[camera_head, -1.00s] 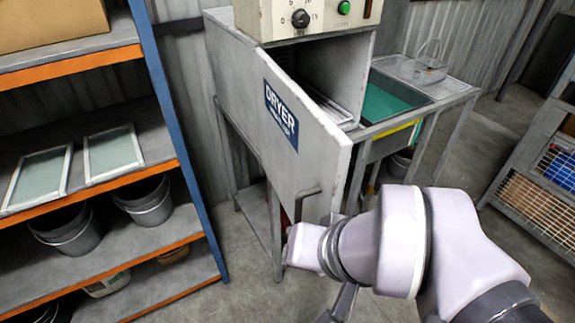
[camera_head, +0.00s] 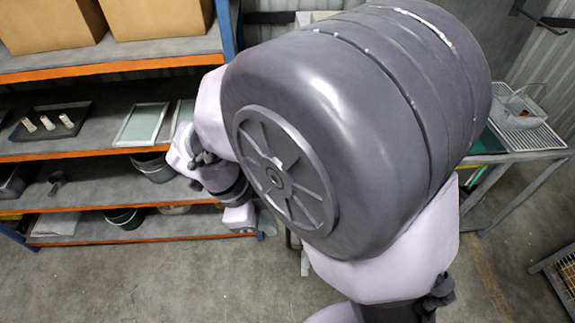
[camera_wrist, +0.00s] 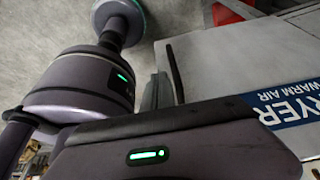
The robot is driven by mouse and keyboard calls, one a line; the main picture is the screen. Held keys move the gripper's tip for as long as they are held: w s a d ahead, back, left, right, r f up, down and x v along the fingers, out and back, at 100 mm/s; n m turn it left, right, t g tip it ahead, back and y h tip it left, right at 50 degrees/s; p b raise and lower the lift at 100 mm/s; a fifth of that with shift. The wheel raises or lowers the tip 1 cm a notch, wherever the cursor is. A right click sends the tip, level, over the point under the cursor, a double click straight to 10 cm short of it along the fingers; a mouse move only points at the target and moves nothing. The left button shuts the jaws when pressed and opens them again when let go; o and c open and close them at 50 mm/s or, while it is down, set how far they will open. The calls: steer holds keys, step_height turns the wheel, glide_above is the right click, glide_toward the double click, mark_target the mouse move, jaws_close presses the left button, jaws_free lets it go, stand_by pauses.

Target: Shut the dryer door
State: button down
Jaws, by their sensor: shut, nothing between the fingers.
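The dryer door (camera_wrist: 235,60) shows at the right in the wrist view as a pale grey panel with a blue DRYER WARM AIR label (camera_wrist: 292,100). My gripper (camera_wrist: 162,88) is shut and empty, in front of the panel near its left edge. I cannot tell whether its fingers touch the door. In the head view my large grey arm link covers the dryer and its door, so how far open the door stands is hidden.
Shelving at the left in the head view holds cardboard boxes (camera_head: 50,22), framed screens (camera_head: 142,124) and buckets (camera_head: 152,166). A wire basket (camera_head: 516,110) stands on a metal table at the right. Bare floor (camera_head: 160,285) lies in front.

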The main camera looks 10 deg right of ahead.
steer(key=s+d+f, duration=0.1)
steer(key=d+f, duration=0.2)
steer(key=d, duration=0.2)
steer(key=shift+d+f, duration=0.35)
steer(key=shift+f, duration=0.05)
steer(key=shift+d, duration=0.1)
